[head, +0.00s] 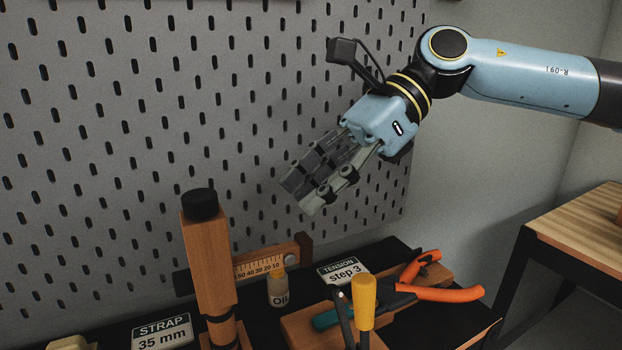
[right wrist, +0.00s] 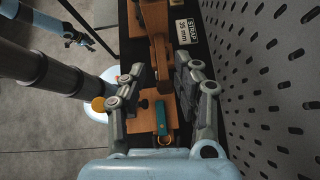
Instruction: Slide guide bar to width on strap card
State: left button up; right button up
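The strap card (head: 163,332) reads "STRAP 35 mm" at the lower left; it also shows at the top of the right wrist view (right wrist: 186,31). Behind a wooden upright with a black cap lies a wooden scale (head: 256,267) marked in tens, with a brown block at its right end. The upright hides part of the scale, and I cannot tell which piece is the guide bar. My right gripper (head: 297,195) is above the bench, fingers spread and empty; the right wrist view (right wrist: 160,66) shows the gap. My left arm shows small in that view; its gripper is unclear.
An oil bottle (head: 278,290), a "TENSION step 3" card (head: 343,271) and orange-handled pliers (head: 440,292) on a wooden block are right of the upright. A yellow-handled tool (head: 364,302) stands in front. A perforated grey wall (head: 150,120) rises behind. A wooden table (head: 590,225) is far right.

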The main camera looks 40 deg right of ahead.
aim_at(299, 242)
jog(key=f+b, duration=0.2)
jog(key=a+f+n+h+b, duration=0.1)
jog(key=f+b, duration=0.1)
jog(key=f+g+h+b, duration=0.1)
jog(key=f+b, duration=0.1)
jog(key=f, duration=0.1)
jog(key=shift+w+a, duration=0.3)
jog(key=shift+w, duration=0.1)
jog(key=shift+a+f+b, duration=0.2)
jog(key=shift+f+b, duration=0.05)
jog(key=shift+b, duration=0.05)
jog(key=shift+c, duration=0.2)
pick_arm(q)
notch_tip(299, 242, down, 7)
jog(key=shift+s+r, duration=0.2)
pick_arm(e)
jog(key=shift+d+r, duration=0.1)
grip_shut()
